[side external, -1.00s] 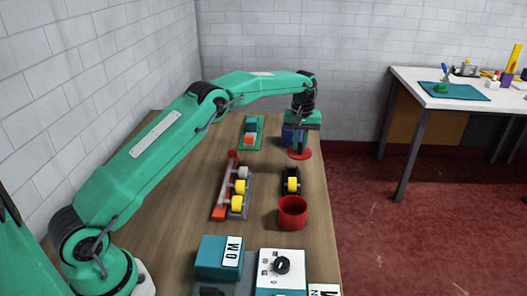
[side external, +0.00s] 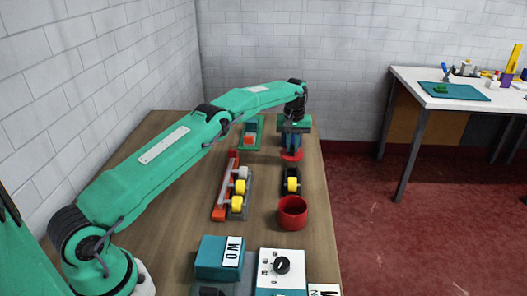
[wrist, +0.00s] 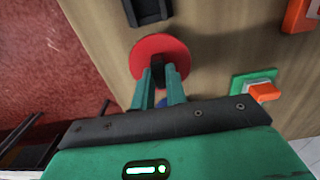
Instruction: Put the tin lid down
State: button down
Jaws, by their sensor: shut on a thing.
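The tin lid is a round red disc (side external: 286,156) with a dark knob. It also shows in the wrist view (wrist: 147,55), face on, over the wooden table. My gripper (side external: 292,148) is shut on the lid's knob, with the fingers either side of it in the wrist view (wrist: 160,82). The lid hangs toward the far right of the table. A shadow lies to its right in the wrist view, but the exact gap to the table is hard to tell. A blue thing (wrist: 162,103) is mostly hidden behind my fingers.
A red open cup (side external: 293,213) stands nearer the front. A black holder with a yellow roll (side external: 292,185) sits between it and the lid. A rack with yellow rolls (side external: 238,190) and a green tray (side external: 243,147) lie left. The table's right edge is close.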

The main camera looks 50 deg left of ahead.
aim_at(292, 147)
jog(key=shift+f, duration=1.6)
jog(key=shift+f, duration=0.15)
jog(key=c, duration=1.4)
grip_release()
jog(key=shift+c, duration=0.2)
jog(key=shift+r, duration=3.95)
jog(key=shift+r, duration=0.1)
